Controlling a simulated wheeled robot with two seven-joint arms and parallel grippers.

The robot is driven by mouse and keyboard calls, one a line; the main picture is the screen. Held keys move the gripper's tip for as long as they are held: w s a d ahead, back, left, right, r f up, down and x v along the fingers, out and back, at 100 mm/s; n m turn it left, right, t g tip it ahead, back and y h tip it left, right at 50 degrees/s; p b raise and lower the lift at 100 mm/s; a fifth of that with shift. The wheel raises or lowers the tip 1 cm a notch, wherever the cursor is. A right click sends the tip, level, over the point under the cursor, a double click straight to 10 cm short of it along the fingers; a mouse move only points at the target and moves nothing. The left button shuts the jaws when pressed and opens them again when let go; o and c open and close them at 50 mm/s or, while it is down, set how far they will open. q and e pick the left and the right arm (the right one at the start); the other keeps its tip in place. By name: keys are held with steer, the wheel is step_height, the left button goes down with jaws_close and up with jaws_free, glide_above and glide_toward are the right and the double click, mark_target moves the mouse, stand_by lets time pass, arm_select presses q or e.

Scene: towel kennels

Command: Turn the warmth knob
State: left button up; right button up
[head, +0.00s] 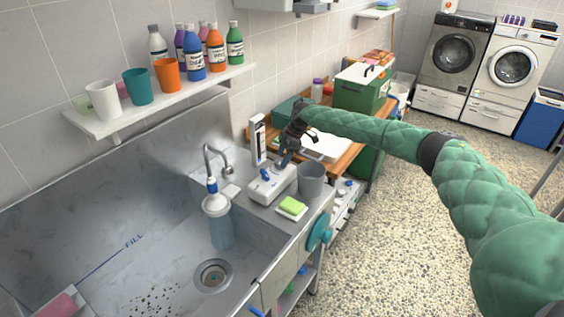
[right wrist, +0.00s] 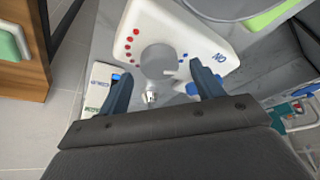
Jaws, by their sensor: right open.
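The warmth knob is a round grey dial (right wrist: 158,62) on the sloping top of a white box, with red dots on one side and blue dots on the other in the right wrist view. The white box (head: 268,187) stands on the sink's edge in the head view, with a blue part (head: 265,174) on it. My right gripper (head: 285,157) is over the box, pointing down. In the right wrist view my right gripper (right wrist: 159,72) is open, one finger on each side of the dial. I cannot tell whether they touch it. My left gripper is out of view.
A grey cup (head: 311,180) stands close beside the box, and a green sponge (head: 292,205) lies in front. A tall white panel (head: 258,140) rises behind.

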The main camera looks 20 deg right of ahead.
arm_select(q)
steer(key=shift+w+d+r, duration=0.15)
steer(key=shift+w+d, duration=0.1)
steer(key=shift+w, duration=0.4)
arm_select(e)
steer(key=shift+x, duration=0.8)
steer(key=shift+d, duration=0.1)
steer(key=shift+c, duration=0.5)
steer(key=c, duration=0.9)
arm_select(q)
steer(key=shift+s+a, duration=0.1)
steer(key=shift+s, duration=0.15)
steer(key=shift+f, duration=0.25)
arm_select(e)
steer(key=shift+f, duration=0.1)
